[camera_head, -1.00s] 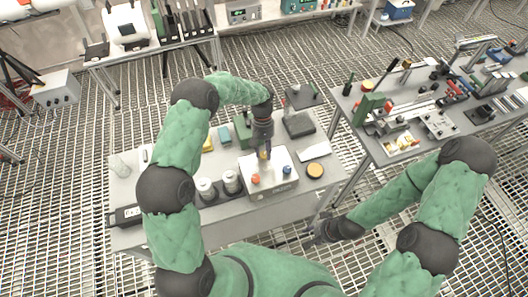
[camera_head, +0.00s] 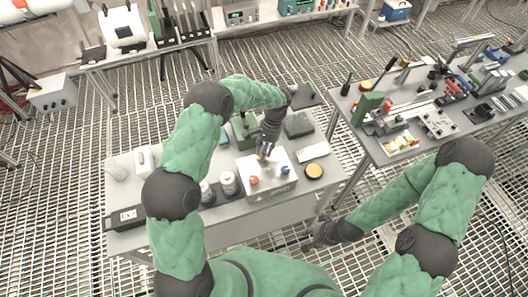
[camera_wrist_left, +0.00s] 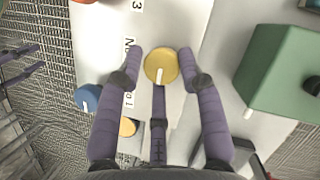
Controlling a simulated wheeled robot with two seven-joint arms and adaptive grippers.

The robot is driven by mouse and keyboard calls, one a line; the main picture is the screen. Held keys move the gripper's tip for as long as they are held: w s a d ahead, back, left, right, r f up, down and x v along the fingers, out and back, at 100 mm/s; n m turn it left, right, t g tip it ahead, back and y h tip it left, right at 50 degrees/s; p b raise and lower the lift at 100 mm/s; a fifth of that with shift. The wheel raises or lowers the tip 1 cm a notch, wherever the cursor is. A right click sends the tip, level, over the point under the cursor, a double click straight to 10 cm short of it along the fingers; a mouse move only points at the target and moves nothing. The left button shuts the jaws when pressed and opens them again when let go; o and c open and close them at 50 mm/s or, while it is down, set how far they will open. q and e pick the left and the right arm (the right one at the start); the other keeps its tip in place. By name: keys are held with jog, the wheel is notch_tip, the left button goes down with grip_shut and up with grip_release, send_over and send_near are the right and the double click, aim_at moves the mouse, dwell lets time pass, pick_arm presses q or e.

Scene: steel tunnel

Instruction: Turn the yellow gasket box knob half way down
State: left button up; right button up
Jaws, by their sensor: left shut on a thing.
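The gasket box (camera_head: 270,190) is a white box on the near table. Its yellow knob (camera_head: 261,158) is partly covered by my left gripper (camera_head: 264,152) in the head view. In the left wrist view the round yellow knob (camera_wrist_left: 160,62) sits between the fingertips of my left gripper (camera_wrist_left: 161,55), which is shut on it. The knob's white pointer mark points toward the bottom of that picture. A red knob (camera_head: 254,180) and a blue knob (camera_head: 285,170) are on the same box; the blue knob (camera_wrist_left: 86,98) shows in the wrist view. My right gripper (camera_head: 318,236) hangs low beside the table.
A green device (camera_head: 240,134) stands behind the box, and a green block (camera_wrist_left: 285,75) is close by in the wrist view. White-topped cylinders (camera_head: 228,183) stand left of the box. An orange disc (camera_head: 314,170) lies right of it. A cluttered table (camera_head: 362,145) stands further right.

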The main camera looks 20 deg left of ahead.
pick_arm(q)
jog(key=shift+s+a+f, duration=0.1)
jog(key=shift+s+a, duration=0.1)
dwell(0.4)
jog(key=o, duration=1.1)
jog(key=shift+c, duration=0.2)
jog(key=shift+a, duration=0.15)
jog(key=shift+w+d+r, duration=0.2)
jog(key=shift+r, duration=0.15)
jog(key=v, duration=1.1)
jog(key=shift+r, duration=0.15)
